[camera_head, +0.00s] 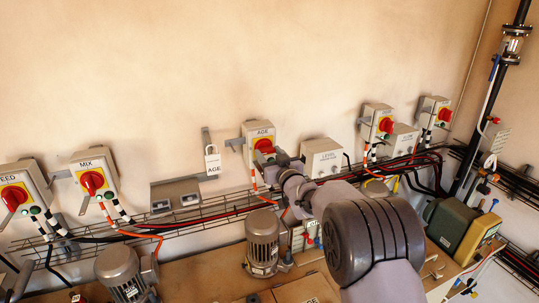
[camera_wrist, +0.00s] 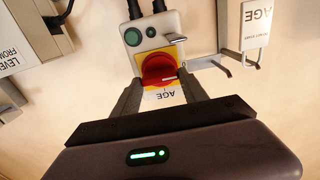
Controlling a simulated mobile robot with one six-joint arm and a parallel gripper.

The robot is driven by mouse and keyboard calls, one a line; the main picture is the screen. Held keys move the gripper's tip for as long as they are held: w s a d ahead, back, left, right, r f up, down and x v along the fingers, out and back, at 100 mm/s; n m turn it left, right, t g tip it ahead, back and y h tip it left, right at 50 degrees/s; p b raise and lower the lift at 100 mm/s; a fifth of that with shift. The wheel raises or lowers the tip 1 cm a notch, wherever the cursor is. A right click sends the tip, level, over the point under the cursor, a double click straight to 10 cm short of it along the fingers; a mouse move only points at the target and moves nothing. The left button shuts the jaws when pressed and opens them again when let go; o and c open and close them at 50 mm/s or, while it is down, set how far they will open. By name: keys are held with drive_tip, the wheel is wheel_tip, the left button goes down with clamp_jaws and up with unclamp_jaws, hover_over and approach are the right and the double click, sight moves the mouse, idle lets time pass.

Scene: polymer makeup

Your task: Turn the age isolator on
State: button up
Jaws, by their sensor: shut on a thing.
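The AGE isolator (camera_head: 258,133) is a grey box on the wall with a yellow plate and a red rotary knob (camera_head: 264,146). In the wrist view the isolator (camera_wrist: 152,28) appears upside down, with its red knob (camera_wrist: 160,70) between my gripper's fingers. My gripper (camera_wrist: 162,84) is shut on the red knob, one dark finger on each side. In the head view my wrist covers the lower right of the box, and the fingertips are hard to see. The knob's exact angle is partly hidden by the fingers.
A padlock with an AGE tag (camera_head: 212,162) hangs on a bracket left of the isolator; the tag also shows in the wrist view (camera_wrist: 256,24). The LEVEL box (camera_head: 321,157) is close on the right. The MIX isolator (camera_head: 94,178) is further left. Cables and a wire tray run below.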

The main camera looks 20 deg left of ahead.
drive_tip(key=m+b, duration=0.3)
drive_tip(key=b, duration=0.1)
drive_tip(key=shift+f+m, duration=0.15)
drive_tip(key=shift+m, duration=0.25)
drive_tip(key=m+b, duration=0.1)
drive_tip(key=m, duration=0.3)
drive_tip(key=shift+w+d+m+b, duration=0.1)
drive_tip(key=shift+m+b, duration=0.2)
drive_tip(key=m, duration=0.4)
drive_tip(key=shift+m, duration=2.8)
drive_tip(key=o, duration=1.4)
